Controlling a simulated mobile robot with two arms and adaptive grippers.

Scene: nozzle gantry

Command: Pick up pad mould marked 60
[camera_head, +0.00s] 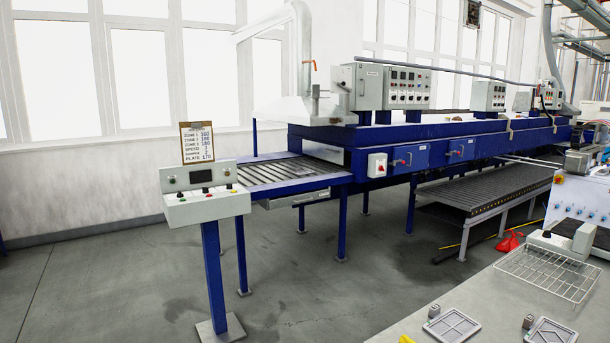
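Two flat grey moulds with raised rims lie on the pale worktop at the lower right. The left mould (452,327) shows nearly whole. The right mould (551,333) is partly cut off by the bottom edge of the picture. A small metal block stands behind the left mould (434,311), and another stands by the upper left of the right mould (528,322). I cannot read any number on the moulds or blocks, so I cannot tell which is marked 60. Neither of my grippers is in view.
A wire rack (546,274) lies on the worktop (480,292) behind the moulds. A blue conveyor oven (408,155) stands beyond, with a control pedestal (205,194) and a clipboard (197,143) at left. The grey floor (110,285) at left is clear.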

